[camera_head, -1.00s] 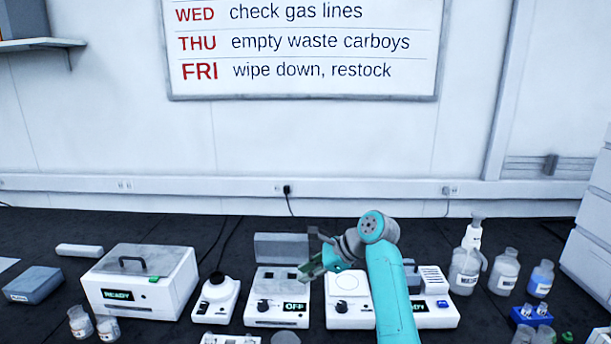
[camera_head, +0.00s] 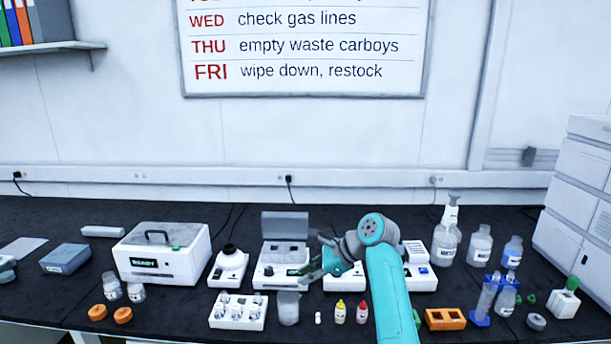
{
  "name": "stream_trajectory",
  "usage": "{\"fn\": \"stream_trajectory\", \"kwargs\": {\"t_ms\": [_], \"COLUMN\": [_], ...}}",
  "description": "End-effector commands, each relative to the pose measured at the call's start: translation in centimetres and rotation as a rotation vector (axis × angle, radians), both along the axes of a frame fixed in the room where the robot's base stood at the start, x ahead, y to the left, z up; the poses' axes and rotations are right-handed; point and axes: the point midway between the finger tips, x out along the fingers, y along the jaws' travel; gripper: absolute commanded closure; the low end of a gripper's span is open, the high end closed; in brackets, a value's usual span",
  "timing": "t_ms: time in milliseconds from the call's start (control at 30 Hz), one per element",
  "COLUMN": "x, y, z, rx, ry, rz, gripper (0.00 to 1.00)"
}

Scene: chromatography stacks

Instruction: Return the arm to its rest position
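My arm (camera_head: 388,285) is teal with a grey wrist and rises from the bottom of the view, right of centre. My gripper (camera_head: 305,273) points left and down at the arm's far end, in front of the small instrument with a raised lid (camera_head: 284,225). The fingers are small and partly side-on, and I cannot tell whether they are apart or together. No object clearly shows in them. The arm hides much of the white instrument behind it (camera_head: 343,283).
A white READY box (camera_head: 163,262) stands on the left. A vial rack (camera_head: 238,318), a beaker (camera_head: 288,308), dropper bottles (camera_head: 340,311) and an orange block (camera_head: 445,319) line the front. Several bottles (camera_head: 479,245) and a tall white stack (camera_head: 584,210) stand on the right.

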Motion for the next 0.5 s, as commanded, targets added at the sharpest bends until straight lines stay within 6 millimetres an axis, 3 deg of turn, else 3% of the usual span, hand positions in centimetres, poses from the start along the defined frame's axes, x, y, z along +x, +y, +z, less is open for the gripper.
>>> {"fn": "stream_trajectory", "kwargs": {"t_ms": [267, 500], "x": [-0.5, -1.5], "y": [-0.4, -0.9], "z": [-3.3, -7.6], "rx": [-0.011, -0.033], "ry": [-0.042, -0.104], "rz": [-0.01, -0.022], "gripper": [0.78, 0.78]}}
